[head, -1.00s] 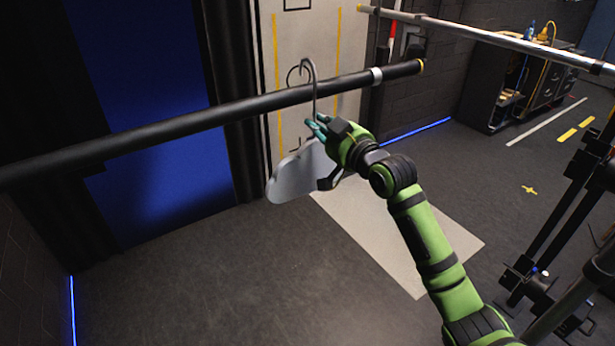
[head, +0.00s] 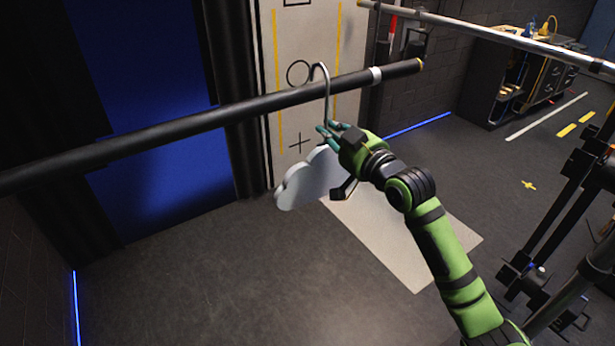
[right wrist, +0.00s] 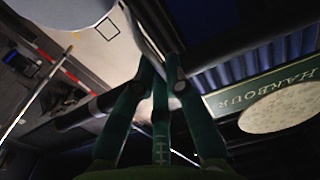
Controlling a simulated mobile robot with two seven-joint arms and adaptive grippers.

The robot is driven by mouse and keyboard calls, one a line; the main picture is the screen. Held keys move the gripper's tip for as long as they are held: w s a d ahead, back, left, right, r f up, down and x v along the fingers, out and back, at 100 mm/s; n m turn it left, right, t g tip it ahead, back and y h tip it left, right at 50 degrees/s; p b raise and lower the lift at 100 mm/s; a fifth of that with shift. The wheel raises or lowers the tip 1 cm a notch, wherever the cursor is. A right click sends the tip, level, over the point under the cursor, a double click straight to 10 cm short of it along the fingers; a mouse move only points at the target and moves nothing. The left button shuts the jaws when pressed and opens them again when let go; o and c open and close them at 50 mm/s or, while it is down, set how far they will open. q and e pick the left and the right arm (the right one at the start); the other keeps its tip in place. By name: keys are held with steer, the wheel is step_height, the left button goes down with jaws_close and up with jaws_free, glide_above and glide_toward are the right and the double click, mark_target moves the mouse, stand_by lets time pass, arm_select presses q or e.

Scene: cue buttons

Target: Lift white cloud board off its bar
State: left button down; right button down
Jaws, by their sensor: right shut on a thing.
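The white cloud board (head: 306,182) hangs below the black bar (head: 190,117) in the head view. Its grey hook (head: 327,92) rises in front of the bar and curves over just above it. I cannot tell whether the hook touches the bar. My right gripper (head: 328,130) is shut on the hook's stem, just under the bar and above the board. It also shows in the right wrist view (right wrist: 162,65), its green fingers closed around a pale strip. The arm hides the board's right part. My left gripper is not in view.
A second, silvery rail (head: 480,32) runs across the upper right. A dark stand (head: 540,275) is at the right edge. A speckled round board (right wrist: 285,108) and a green HARBOUR sign (right wrist: 270,85) show in the right wrist view. The floor below the bar is clear.

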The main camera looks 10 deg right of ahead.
steer(key=p+v, duration=0.1)
steer(key=v, duration=0.9)
steer(key=shift+r+p, duration=0.25)
steer(key=shift+p, duration=0.15)
stand_by(0.5)
